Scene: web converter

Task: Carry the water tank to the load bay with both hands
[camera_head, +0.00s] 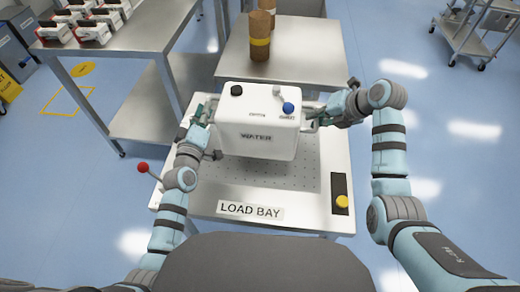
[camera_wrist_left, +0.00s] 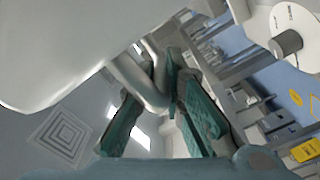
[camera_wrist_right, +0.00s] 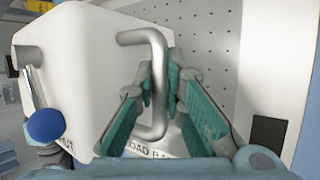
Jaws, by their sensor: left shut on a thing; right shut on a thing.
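The white water tank (camera_head: 257,125) is upright over the load bay (camera_head: 215,190), a pale perforated table top with a LOAD BAY label (camera_head: 250,210). It has a black cap, a blue knob and a side handle at each end. My left gripper (camera_head: 207,112) is shut on the left handle, which also shows in the left wrist view (camera_wrist_left: 138,85). My right gripper (camera_head: 318,120) is shut on the right handle, seen clearly in the right wrist view (camera_wrist_right: 158,90). I cannot tell whether the tank's underside touches the surface.
A steel table (camera_head: 305,50) behind holds brown rolls (camera_head: 260,45). Another steel table (camera_head: 150,15) at upper left holds several red and white units. A red-knobbed lever (camera_head: 143,168) is at the bay's left; a black panel with a yellow button (camera_head: 342,201) is at its right.

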